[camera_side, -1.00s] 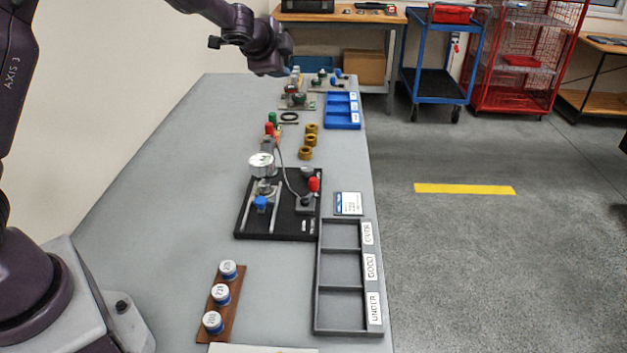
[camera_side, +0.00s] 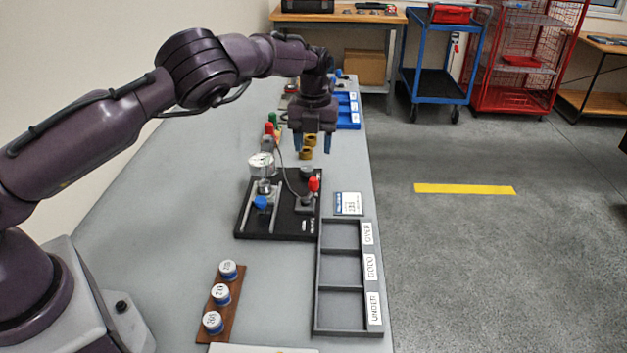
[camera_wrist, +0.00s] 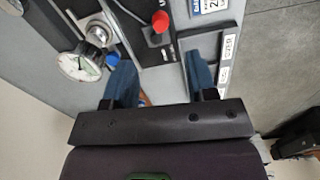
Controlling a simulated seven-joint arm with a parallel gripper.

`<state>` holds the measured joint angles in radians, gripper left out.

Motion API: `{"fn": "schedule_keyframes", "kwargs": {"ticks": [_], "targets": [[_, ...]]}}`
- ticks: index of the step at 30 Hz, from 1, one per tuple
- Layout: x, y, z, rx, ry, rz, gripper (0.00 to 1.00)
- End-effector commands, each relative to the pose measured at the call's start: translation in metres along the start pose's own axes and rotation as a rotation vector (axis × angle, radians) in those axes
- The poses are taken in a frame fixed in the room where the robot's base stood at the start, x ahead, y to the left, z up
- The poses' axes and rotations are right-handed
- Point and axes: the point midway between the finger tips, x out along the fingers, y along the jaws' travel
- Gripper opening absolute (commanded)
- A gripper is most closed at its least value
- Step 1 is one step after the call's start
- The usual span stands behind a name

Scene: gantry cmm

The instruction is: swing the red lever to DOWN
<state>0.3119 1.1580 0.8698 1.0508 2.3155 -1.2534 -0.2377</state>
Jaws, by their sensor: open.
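The red lever (camera_side: 313,184) has a red knob on a grey base, at the right side of a black fixture plate (camera_side: 278,228). Its red knob also shows in the wrist view (camera_wrist: 160,20), ahead of the fingers and between their lines. My gripper (camera_side: 312,150) points down with two blue fingers spread apart and nothing between them. In the side view it is above the table, farther back than the lever and clear of it. In the wrist view the gripper (camera_wrist: 160,82) also shows open. The DOWN marking is too small to read.
On the plate stand a round dial gauge (camera_side: 262,164) and a blue knob (camera_side: 261,202). A grey three-part tray (camera_side: 317,300) lies in front, beside a small label card (camera_side: 348,203). Brass rings (camera_side: 307,153) sit near the gripper.

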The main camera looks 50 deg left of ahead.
Motion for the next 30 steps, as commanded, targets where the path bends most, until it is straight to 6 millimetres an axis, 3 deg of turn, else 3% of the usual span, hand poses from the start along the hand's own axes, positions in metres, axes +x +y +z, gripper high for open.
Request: {"fn": "schedule_keyframes", "kwargs": {"ticks": [6, 13, 18, 27, 30], "targets": [[0.05, 0.001, 0.0, -0.001, 0.004, 0.001, 0.52], [0.087, 0.0, 0.0, 0.0, 0.001, -0.001, 0.52], [0.099, 0.0, 0.0, 0.0, 0.0, -0.002, 0.52], [0.101, -0.001, 0.0, 0.0, -0.001, -0.003, 0.52], [0.101, -0.001, 0.0, 0.0, -0.001, -0.003, 0.31]]}}
